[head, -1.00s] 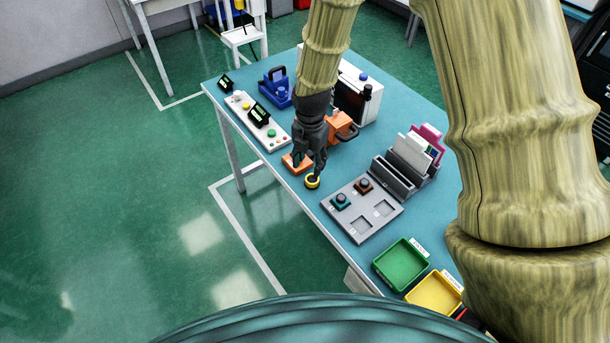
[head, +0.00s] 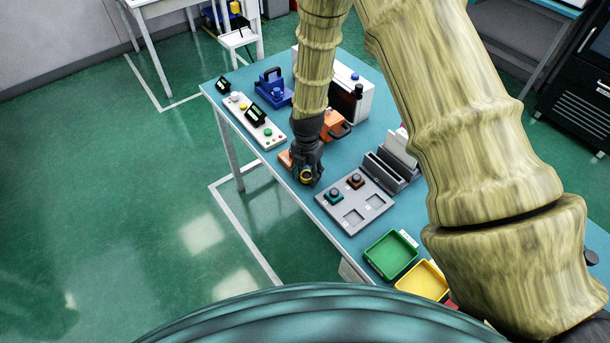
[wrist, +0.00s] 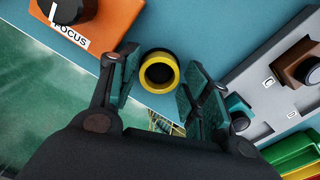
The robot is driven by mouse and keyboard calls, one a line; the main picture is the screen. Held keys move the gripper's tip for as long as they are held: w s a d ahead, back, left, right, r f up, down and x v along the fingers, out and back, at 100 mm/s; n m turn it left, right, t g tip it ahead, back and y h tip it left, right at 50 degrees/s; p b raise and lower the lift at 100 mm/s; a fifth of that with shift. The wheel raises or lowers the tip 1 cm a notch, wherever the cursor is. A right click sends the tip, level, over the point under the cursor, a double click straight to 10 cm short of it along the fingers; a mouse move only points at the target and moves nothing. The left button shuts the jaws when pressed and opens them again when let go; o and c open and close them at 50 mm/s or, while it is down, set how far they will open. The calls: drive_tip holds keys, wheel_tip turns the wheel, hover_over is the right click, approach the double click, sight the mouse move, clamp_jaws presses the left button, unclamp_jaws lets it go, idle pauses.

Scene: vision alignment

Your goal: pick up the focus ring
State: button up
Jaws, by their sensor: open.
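The focus ring (wrist: 159,72) is a short yellow ring with a dark inside, lying on the blue-green table near its front edge. In the wrist view it sits between and just beyond the two fingertips of my gripper (wrist: 155,84), which are spread apart with a gap on both sides. My gripper is open and holds nothing. I cannot tell the exact height of the fingertips above the table.
An orange block labelled FOCUS (wrist: 98,20) with a dark knob stands left of the ring. A grey tray (head: 353,218) with a teal and a brown piece is to the right. Green (head: 371,268) and yellow (head: 401,289) bins stand nearer me. The table edge is close.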

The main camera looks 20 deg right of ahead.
drive_tip(key=shift+f, duration=0.1)
drive_tip(key=shift+s+a+r, duration=0.1)
drive_tip(key=shift+s+r, duration=0.05)
drive_tip(key=shift+r, duration=0.05)
drive_tip(key=shift+f, duration=0.15)
drive_tip(key=c, duration=0.6)
drive_tip(key=shift+c, duration=0.2)
